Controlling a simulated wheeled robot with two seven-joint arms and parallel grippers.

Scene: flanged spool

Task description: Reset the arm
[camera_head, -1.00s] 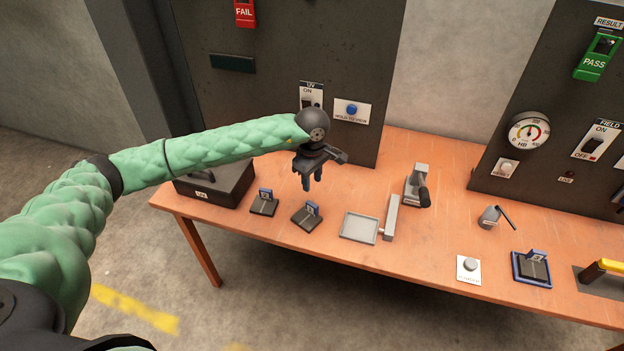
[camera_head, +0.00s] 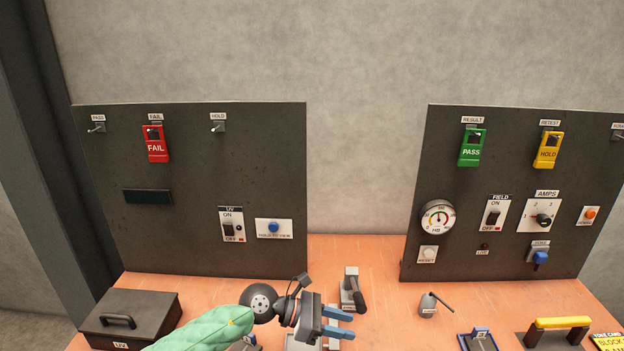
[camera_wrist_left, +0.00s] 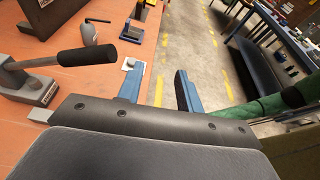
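My left gripper (camera_head: 346,323) is at the bottom middle of the head view, over the orange bench (camera_head: 400,300). Its two blue fingers are apart, point right and have nothing between them. In the left wrist view the same gripper (camera_wrist_left: 157,88) shows its fingers spread with a bare gap, past the bench edge and the floor. My green left arm (camera_head: 200,333) comes in from the bottom left. My right gripper is in neither view.
A black-handled lever device (camera_head: 352,292) stands just beyond the gripper; it also shows in the left wrist view (camera_wrist_left: 28,85). A small cylinder with a rod (camera_head: 428,305) is farther right. A dark box (camera_head: 130,315) sits left. Two dark panels (camera_head: 100,220) stand behind.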

